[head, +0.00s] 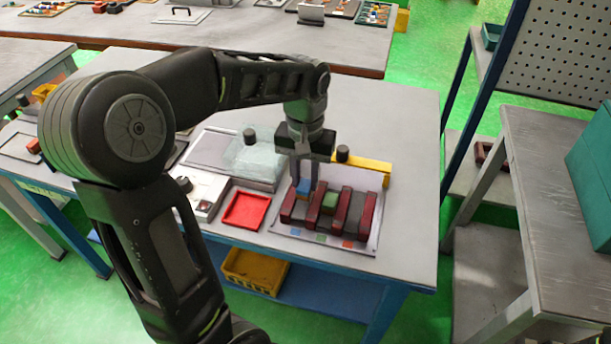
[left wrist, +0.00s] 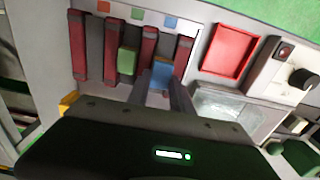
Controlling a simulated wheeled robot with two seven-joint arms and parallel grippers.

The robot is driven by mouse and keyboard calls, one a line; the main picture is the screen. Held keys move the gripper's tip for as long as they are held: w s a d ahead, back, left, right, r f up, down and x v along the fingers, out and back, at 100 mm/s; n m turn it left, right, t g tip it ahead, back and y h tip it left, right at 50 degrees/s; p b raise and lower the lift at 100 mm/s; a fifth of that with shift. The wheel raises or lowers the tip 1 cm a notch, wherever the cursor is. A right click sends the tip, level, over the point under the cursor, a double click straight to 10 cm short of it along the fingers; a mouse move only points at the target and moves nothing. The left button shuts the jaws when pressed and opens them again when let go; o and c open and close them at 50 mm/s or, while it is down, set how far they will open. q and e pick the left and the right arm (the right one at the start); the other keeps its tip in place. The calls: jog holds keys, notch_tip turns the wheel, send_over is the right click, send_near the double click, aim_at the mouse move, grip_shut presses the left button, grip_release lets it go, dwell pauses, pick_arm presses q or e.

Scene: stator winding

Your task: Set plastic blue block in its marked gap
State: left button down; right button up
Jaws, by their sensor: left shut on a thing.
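My left gripper (head: 301,178) points down at the slotted fixture and is shut on the blue block (head: 304,187). In the left wrist view the blue block (left wrist: 162,73) shows between the fingertips (left wrist: 162,88). It is at the gap between two dark red bars (left wrist: 183,57), the gap in line with the blue square (left wrist: 171,21). I cannot tell whether it rests on the gap's floor or hangs slightly above. A green block (head: 329,202) sits in the middle gap, by the green square (head: 322,238). The gap by the orange square (head: 348,244) holds no block. My right gripper is out of view.
A red tray (head: 246,211) lies left of the fixture, with a white box with a dark knob (head: 203,195) beside it. The table's right side is clear.

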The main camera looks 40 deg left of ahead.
aim_at(305, 182)
pick_arm(q)
jog(key=shift+f+b, duration=0.5)
jog(key=shift+f, duration=0.25)
dwell(0.5)
dwell(0.5)
jog(key=c, duration=1.1)
grip_release()
jog(key=shift+o, duration=0.8)
jog(key=shift+o, duration=0.6)
jog(key=shift+r+p, duration=2.9)
jog(key=shift+r, duration=0.65)
